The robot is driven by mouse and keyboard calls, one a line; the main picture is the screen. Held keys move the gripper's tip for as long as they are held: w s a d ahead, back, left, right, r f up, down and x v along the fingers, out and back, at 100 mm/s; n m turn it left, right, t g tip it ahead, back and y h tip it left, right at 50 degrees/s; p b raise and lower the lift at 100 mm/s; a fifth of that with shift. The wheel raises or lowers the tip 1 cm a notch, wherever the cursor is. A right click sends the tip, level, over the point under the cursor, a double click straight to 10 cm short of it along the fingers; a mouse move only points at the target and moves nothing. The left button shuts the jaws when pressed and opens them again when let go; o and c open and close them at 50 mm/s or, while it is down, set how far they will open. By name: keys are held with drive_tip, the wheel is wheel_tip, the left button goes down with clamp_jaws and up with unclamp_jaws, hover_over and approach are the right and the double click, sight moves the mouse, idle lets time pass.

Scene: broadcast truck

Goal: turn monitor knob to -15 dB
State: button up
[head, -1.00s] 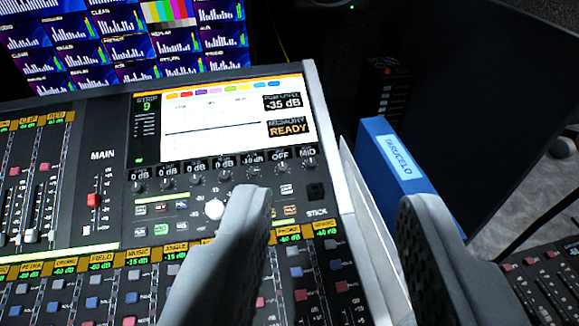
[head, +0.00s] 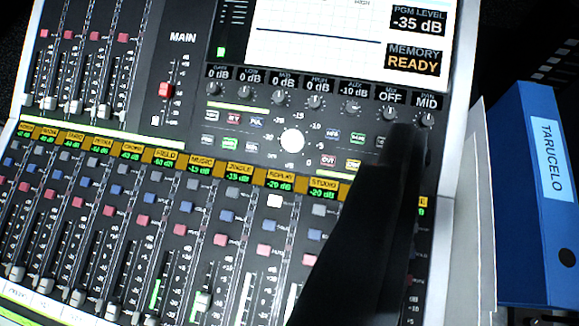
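The monitor knob appears to be the round white knob (head: 292,141) on the mixing console, with a printed dB scale around it that includes -15 near its top. I cannot make out where its pointer stands. My gripper (head: 408,130) shows as one dark shape, its tip to the right of the knob, over the panel below the small knobs at the right. It looks clear of the white knob. Only one finger outline can be made out, so the gap between the fingers is hidden.
The console screen (head: 320,40) reads PGM level -35 dB and memory ready. A row of small grey knobs (head: 315,102) runs below it. Channel faders (head: 205,300) fill the lower left. A blue binder (head: 535,200) stands right of the console.

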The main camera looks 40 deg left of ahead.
drive_tip(key=w+a+f+n+g+p, duration=0.45)
drive_tip(key=w+a+f+p, duration=0.35)
drive_tip(key=p, duration=0.3)
drive_tip(key=n+g+y+p, duration=0.1)
drive_tip(key=n+g+p, duration=0.1)
drive_tip(key=g+p, duration=0.35)
approach(292, 142)
drive_tip(key=f, duration=0.3)
drive_tip(key=w+f+t+p, duration=0.1)
drive_tip(key=f, duration=0.1)
drive_tip(key=w+a+f+t+p, duration=0.1)
drive_tip(key=f, duration=0.2)
drive_tip(key=shift+f, duration=0.3)
